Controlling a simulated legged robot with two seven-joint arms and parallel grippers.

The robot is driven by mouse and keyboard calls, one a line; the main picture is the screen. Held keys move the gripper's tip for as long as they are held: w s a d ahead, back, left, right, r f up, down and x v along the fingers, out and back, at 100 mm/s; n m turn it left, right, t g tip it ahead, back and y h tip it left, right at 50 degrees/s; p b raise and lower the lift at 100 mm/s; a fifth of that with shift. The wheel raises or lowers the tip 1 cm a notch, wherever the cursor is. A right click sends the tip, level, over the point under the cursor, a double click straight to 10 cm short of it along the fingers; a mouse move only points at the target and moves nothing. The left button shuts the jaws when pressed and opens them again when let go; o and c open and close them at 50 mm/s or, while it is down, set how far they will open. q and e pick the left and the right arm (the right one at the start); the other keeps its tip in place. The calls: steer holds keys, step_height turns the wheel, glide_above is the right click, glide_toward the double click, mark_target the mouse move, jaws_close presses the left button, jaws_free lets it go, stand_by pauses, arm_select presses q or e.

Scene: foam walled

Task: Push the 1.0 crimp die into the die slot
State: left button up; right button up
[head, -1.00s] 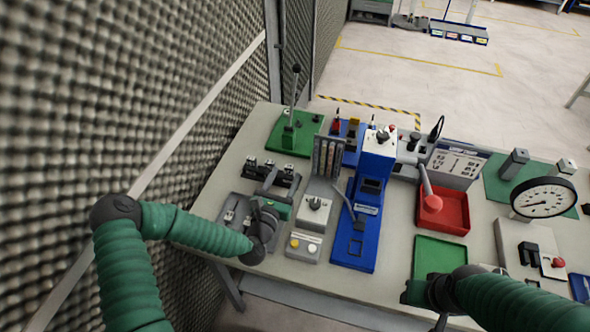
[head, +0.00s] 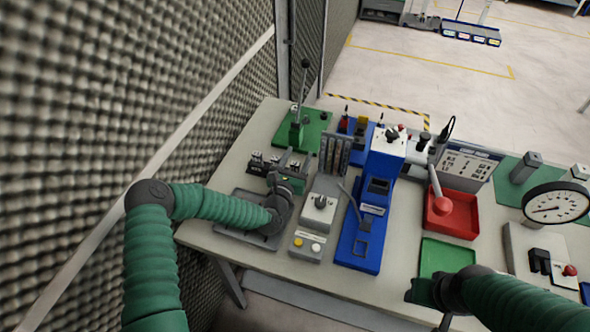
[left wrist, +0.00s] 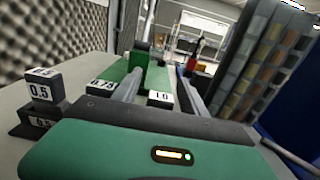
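The die rack (head: 257,170) stands at the left of the bench with small dark dies on it. In the left wrist view a 0.5 die (left wrist: 41,89) sits upright on its labelled block. A 0.75 label (left wrist: 102,84) and a 1.0 label (left wrist: 160,97) show to its right. My left gripper (left wrist: 163,75) is at the rack, its two grey fingers apart on either side of the 1.0 label, with gaps visible. It partly hides the rack in the head view. I cannot pick out the die slot. My right gripper (head: 422,290) is at the front edge; its fingers are unclear.
A button box (head: 306,246), a knob block (head: 319,208) and a blue press (head: 357,253) stand to the right. A green lever press (head: 303,133) is behind. Red (head: 456,227) and green trays (head: 446,254) lie further right.

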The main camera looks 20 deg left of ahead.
arm_select(q)
jaws_close()
stand_by(0.3)
